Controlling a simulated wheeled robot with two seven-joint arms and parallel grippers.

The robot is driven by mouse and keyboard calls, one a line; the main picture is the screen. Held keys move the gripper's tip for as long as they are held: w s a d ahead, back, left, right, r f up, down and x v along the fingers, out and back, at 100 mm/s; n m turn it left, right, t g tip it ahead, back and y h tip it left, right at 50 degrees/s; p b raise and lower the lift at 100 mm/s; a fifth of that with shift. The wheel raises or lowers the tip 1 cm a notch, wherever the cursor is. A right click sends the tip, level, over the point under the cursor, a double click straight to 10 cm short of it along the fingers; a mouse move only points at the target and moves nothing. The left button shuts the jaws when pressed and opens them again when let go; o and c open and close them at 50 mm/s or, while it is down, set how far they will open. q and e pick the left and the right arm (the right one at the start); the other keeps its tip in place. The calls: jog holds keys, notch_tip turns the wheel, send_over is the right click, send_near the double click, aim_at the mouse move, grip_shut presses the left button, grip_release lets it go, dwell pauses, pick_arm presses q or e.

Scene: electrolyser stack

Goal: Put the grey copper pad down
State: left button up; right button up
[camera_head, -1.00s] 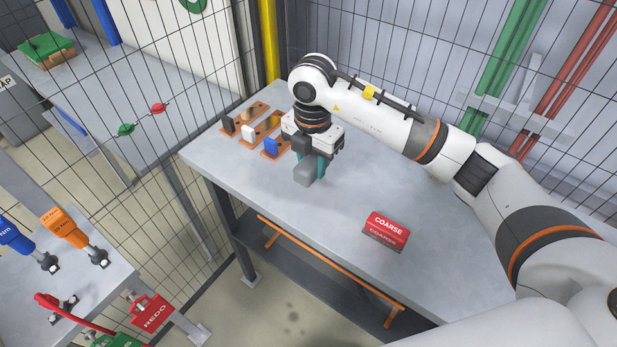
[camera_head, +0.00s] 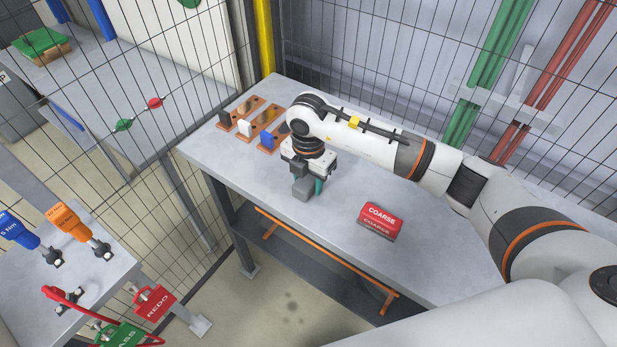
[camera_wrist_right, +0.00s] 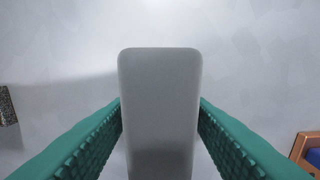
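The grey pad (camera_head: 303,189) is a rounded block low at my right gripper (camera_head: 311,185), over the front half of the grey table (camera_head: 340,228). In the right wrist view the pad (camera_wrist_right: 159,110) stands between the two green ribbed fingers, which meet its sides. That gripper (camera_wrist_right: 160,112) is shut on it. The pad is at or just above the table top; I cannot tell whether it touches. My left gripper is not in view.
Copper plates (camera_head: 259,118) with a dark, a white and a blue pad (camera_head: 266,139) lie at the table's back left. A red COARSE block (camera_head: 381,218) lies to the right. The table between is clear. Mesh fencing stands behind.

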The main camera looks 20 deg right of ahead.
aim_at(308, 177)
jog(key=shift+o, duration=1)
jog(key=shift+r, duration=0.25)
notch_tip(308, 177, up, 12)
jog(key=b, duration=0.3)
jog(key=shift+f, duration=0.15)
